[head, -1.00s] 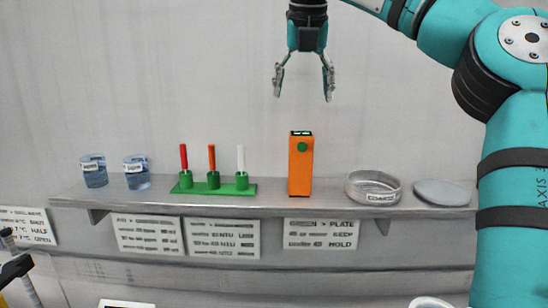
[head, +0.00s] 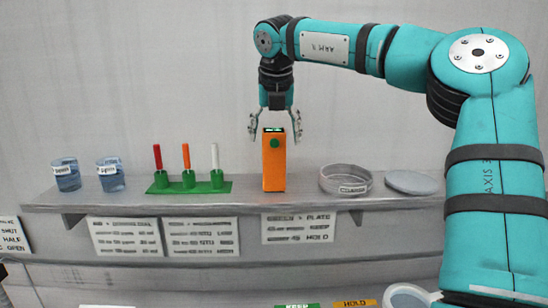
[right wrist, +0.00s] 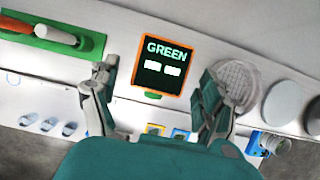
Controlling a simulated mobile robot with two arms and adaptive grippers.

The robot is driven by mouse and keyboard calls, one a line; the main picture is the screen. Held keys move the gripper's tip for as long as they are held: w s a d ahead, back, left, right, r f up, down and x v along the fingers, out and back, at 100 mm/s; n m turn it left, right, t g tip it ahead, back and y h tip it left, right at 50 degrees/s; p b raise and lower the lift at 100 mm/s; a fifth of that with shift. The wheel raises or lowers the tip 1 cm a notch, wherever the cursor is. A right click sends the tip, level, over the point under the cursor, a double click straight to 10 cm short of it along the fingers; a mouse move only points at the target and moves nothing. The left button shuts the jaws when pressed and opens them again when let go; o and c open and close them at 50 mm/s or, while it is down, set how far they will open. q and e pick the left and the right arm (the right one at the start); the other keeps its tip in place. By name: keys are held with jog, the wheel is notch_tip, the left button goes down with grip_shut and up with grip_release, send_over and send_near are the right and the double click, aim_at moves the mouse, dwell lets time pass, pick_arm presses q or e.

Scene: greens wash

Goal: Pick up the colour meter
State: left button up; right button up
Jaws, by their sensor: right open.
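The colour meter (head: 273,166) is an upright orange block with a green button on its front, standing on the shelf. In the right wrist view its dark top screen (right wrist: 163,66) reads "GREEN" inside an orange rim. My right gripper (head: 275,138) is open above the meter, its fingers pointing down. The fingertips sit on either side of the meter's upper end in the head view, with gaps at both sides. In the right wrist view the screen shows between the two fingers (right wrist: 157,75). My left gripper is not visible.
The shelf (head: 240,199) holds a green stand (head: 160,187) with red, orange and white sticks to the left. Two labelled blue jars (head: 66,178) stand further left. A clear dish (head: 345,180) and a grey disc (head: 411,183) lie to the right.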

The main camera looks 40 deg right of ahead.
aim_at(274, 159)
jog(key=p+x, duration=0.1)
jog(key=x, duration=0.2)
jog(key=shift+w+f+p, duration=0.2)
jog(key=shift+f+p, duration=0.05)
jog(key=shift+p, duration=0.1)
jog(key=shift+w+d+f, duration=0.15)
jog(key=shift+d+f, duration=0.05)
jog(key=shift+f, duration=0.1)
jog(key=shift+a, duration=0.1)
jog(key=shift+c, duration=0.7)
jog(key=shift+r, duration=0.1)
jog(key=c, duration=1.2)
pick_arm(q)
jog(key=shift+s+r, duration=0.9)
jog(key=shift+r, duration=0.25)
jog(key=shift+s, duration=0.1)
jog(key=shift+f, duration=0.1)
